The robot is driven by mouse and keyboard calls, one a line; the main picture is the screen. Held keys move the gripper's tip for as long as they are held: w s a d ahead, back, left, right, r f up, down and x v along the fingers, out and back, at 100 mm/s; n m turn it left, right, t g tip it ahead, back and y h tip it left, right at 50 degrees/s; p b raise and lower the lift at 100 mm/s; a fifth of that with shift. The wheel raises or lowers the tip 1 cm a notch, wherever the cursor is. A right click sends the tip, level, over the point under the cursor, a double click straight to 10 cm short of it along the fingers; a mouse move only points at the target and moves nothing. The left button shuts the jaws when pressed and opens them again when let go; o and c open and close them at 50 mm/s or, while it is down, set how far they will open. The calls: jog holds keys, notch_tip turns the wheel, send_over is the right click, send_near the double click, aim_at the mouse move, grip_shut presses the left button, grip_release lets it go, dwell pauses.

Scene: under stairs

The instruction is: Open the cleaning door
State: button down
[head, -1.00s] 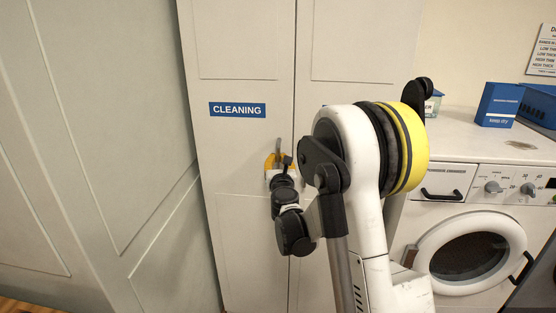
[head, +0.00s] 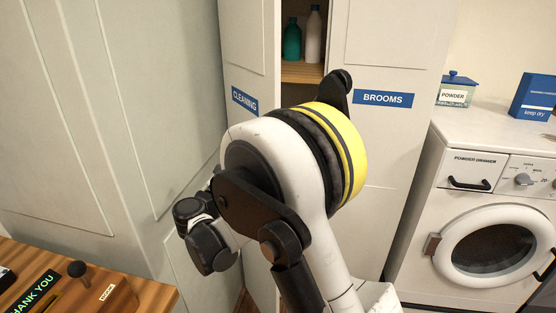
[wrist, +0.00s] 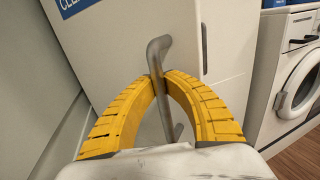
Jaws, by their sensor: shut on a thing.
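The cleaning door (head: 243,62), with its blue CLEANING label (head: 244,98), stands partly open in the head view, swung out toward the left. Inside the gap a shelf (head: 302,72) shows with a green bottle (head: 292,40) and a white bottle (head: 313,36). In the wrist view the door (wrist: 115,45) carries a grey metal handle (wrist: 159,50). My gripper (wrist: 158,82) has its yellow fingers closed around the handle's bar. In the head view my arm hides the gripper and the handle.
The BROOMS door (head: 385,50) to the right is shut. A washing machine (head: 492,215) stands at the right, with a powder box (head: 456,92) and a blue box (head: 535,97) on top. A wooden surface (head: 150,295) is at lower left. A grey panelled wall (head: 110,120) lies close to the door's left.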

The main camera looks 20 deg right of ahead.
jog(key=w+a, duration=0.1)
jog(key=a, duration=0.8)
jog(key=shift+f+m, duration=0.15)
jog(key=shift+m, duration=0.15)
jog(key=c, duration=1.4)
grip_release()
jog(key=shift+a, duration=0.1)
jog(key=v, duration=0.7)
jog(key=shift+a, duration=0.2)
